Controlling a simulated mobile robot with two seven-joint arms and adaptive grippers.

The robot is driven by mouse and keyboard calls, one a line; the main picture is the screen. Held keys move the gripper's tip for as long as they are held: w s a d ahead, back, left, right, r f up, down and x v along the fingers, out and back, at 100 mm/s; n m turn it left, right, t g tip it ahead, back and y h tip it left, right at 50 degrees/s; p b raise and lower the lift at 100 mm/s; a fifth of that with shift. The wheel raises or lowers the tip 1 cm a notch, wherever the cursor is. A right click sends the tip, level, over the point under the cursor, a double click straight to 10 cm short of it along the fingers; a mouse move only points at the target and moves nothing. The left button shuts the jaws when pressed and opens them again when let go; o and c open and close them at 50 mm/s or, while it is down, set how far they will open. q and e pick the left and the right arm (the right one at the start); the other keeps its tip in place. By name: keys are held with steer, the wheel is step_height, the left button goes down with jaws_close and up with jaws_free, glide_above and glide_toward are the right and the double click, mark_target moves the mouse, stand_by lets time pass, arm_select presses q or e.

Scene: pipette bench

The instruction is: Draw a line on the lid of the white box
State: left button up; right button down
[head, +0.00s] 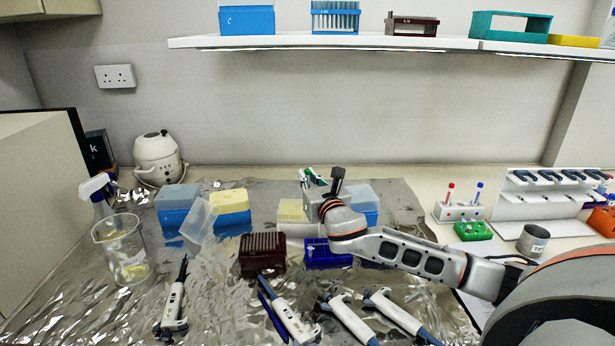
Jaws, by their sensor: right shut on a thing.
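My right arm reaches in from the right, and its gripper (337,183) points away from me at the back middle of the bench. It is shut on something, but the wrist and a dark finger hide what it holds. Pens with green and white parts (308,176) stick up just left of the gripper, above a grey holder-like shape (313,204). I cannot tell whether the gripper touches them. No plain white box with a lid shows clearly; a pale cream box (292,212) stands left of the wrist, partly hidden. My left gripper is not in view.
Foil covers the bench. Blue (178,206) and yellow-topped (230,207) boxes, a leaning clear lid (199,220) and a beaker (121,252) stand left. Dark red (262,255) and blue (326,256) racks stand mid-bench; several pipettes (290,310) lie in front. A pipette stand (545,195) is right.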

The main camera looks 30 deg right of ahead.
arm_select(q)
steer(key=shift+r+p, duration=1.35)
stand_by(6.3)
